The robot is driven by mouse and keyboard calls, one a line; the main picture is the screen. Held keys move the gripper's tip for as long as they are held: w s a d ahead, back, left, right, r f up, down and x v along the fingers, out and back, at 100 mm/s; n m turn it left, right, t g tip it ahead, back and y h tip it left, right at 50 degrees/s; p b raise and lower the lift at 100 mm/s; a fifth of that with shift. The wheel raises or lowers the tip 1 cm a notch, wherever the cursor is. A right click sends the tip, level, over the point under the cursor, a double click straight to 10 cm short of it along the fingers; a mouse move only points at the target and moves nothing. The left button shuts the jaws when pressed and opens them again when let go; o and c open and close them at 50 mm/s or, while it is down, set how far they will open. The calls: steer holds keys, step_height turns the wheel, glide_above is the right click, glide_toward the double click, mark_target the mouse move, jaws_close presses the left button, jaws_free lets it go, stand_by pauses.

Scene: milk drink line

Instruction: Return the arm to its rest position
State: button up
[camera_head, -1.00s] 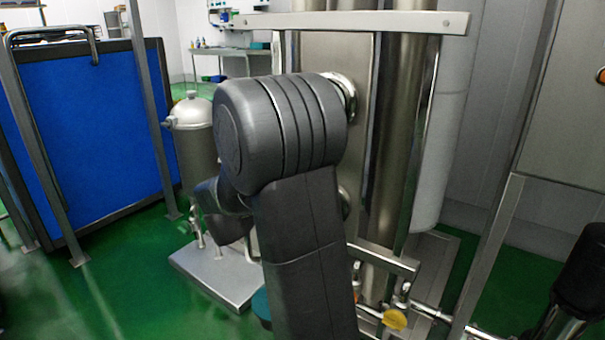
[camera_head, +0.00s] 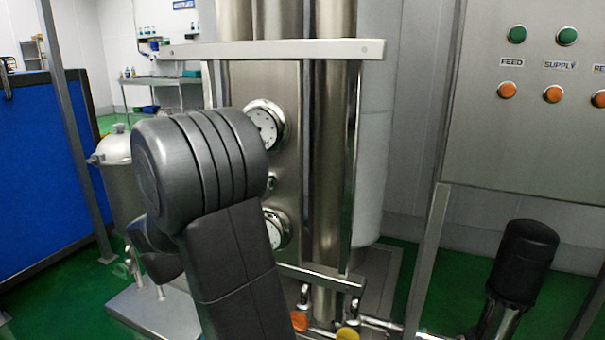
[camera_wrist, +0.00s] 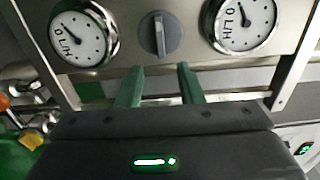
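My gripper (camera_wrist: 159,86) shows in the wrist view as two green fingers held apart with nothing between them. Beyond the fingertips is a grey knob (camera_wrist: 159,36) on a metal panel (camera_wrist: 185,14). A round L/H gauge (camera_wrist: 82,36) is to the left of the knob and another gauge (camera_wrist: 241,22) is to its right. In the head view my dark arm is bent in front of the steel unit, and the gripper itself is hidden behind it. The upper gauge (camera_head: 266,125) and lower gauge (camera_head: 274,229) show just right of my arm.
A control panel (camera_head: 540,95) with green and orange buttons stands at the right. A black cylinder (camera_head: 524,262) stands below it. A steel vessel (camera_head: 122,180) and a blue partition (camera_head: 40,175) are at the left. Orange (camera_head: 299,321) and yellow (camera_head: 347,333) knobs sit low on the pipes.

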steer(key=b+x, duration=0.1)
steer(key=x, duration=0.9)
steer(key=p+v, duration=0.2)
steer(key=v, duration=1.2)
steer(key=w+d+n+p, duration=0.2)
steer(key=w+n+p, duration=0.1)
steer(key=w, duration=0.3)
steer(key=w+d+n+p, duration=0.2)
steer(key=w+n+p, duration=0.2)
steer(key=w, duration=0.3)
steer(key=shift+d+r, duration=0.35)
steer(key=shift+w+n, duration=0.1)
steer(key=shift+n, duration=0.3)
